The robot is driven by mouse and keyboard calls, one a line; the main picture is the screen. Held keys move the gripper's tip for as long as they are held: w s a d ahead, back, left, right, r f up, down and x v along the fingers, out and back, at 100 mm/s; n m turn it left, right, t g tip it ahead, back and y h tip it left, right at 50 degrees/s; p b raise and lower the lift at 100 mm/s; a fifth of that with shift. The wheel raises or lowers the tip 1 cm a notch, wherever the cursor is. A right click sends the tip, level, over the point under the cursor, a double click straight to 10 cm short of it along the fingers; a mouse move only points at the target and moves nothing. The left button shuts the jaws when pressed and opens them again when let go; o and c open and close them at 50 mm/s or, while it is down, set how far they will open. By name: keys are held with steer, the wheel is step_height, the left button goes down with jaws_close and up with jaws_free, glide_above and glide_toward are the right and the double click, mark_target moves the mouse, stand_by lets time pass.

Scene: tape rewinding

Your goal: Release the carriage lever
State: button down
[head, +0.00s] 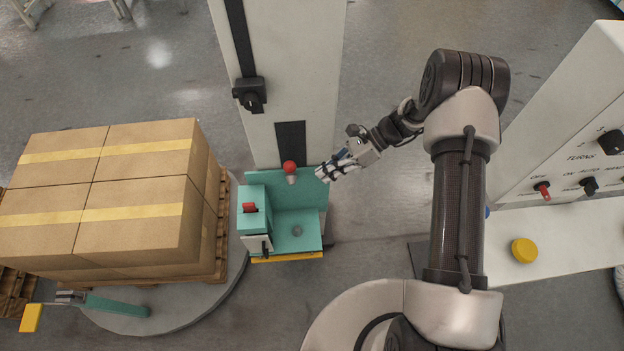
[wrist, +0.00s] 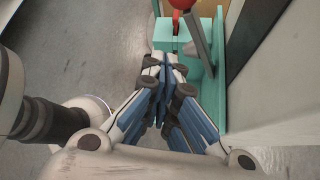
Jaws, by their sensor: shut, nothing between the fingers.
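The carriage (head: 296,233) is a teal box-shaped unit at the foot of a pale column. A lever with a red ball knob (head: 290,168) and a short grey stem stands at its back, by a dark slot in the column. In the wrist view the red knob (wrist: 183,3) is cut by the top edge, and its grey stem (wrist: 198,42) slants down to the right. My gripper (head: 321,174) is shut and empty, just right of the knob and apart from it in the head view. Its closed fingertips (wrist: 165,64) also show in the wrist view, over the teal carriage.
The pale column (head: 283,70) rises behind the carriage. Stacked cartons (head: 135,221) on a pallet stand on a round grey turntable (head: 190,313) at left. A white control panel (head: 580,130) with switches stands at right, near a yellow button (head: 524,250).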

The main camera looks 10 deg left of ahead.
steer(key=v, duration=0.3)
steer(key=shift+w+d, duration=0.15)
steer(key=shift+w, duration=0.35)
steer(key=shift+r, duration=0.1)
